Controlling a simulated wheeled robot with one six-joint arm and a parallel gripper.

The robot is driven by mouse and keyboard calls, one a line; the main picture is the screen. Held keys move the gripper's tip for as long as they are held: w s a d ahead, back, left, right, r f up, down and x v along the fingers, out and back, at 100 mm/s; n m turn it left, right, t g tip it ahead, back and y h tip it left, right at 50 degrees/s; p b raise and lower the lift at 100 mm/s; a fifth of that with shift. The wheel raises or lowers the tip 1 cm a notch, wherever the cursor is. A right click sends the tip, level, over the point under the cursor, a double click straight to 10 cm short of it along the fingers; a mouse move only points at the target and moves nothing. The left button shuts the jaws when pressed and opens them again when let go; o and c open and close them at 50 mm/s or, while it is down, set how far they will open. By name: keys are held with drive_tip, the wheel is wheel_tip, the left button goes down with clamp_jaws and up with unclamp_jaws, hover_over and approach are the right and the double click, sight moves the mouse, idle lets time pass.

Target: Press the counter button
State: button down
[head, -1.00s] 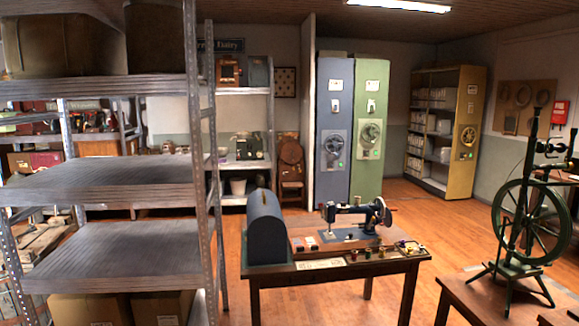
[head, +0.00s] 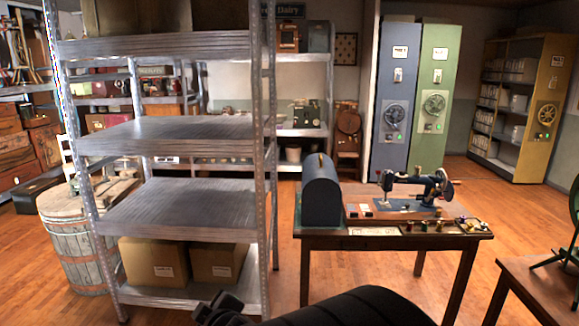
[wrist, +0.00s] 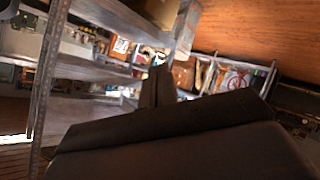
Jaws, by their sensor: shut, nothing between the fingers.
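I cannot make out a counter button in either view. My gripper (wrist: 157,86) shows in the wrist view as dark fingers close together, shut and empty, pointing toward shelving. In the head view, dark parts of my arm show at the bottom edge, in front of the metal shelf and the sewing table.
A metal shelf (head: 175,213) stands close on the left, with cardboard boxes (head: 153,261) low down. A table (head: 392,240) holds a sewing machine (head: 415,192) and a domed case (head: 321,198). A barrel (head: 68,245) is at left. Floor is open beyond the table.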

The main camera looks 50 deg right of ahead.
drive_tip(key=w+n+t+y, duration=0.1)
drive_tip(key=n+y, duration=0.1)
drive_tip(key=w+n+t+y+b, duration=0.1)
drive_tip(key=w+n+t+y, duration=0.1)
drive_tip(key=w+n+t+y+b, duration=0.1)
drive_tip(key=n+y, duration=0.1)
drive_tip(key=n, duration=0.1)
drive_tip(key=shift+w+d+r+t, duration=0.1)
drive_tip(key=shift+w+d+t, duration=0.1)
drive_tip(key=shift+d+t, duration=0.2)
drive_tip(key=shift+w+r, duration=0.1)
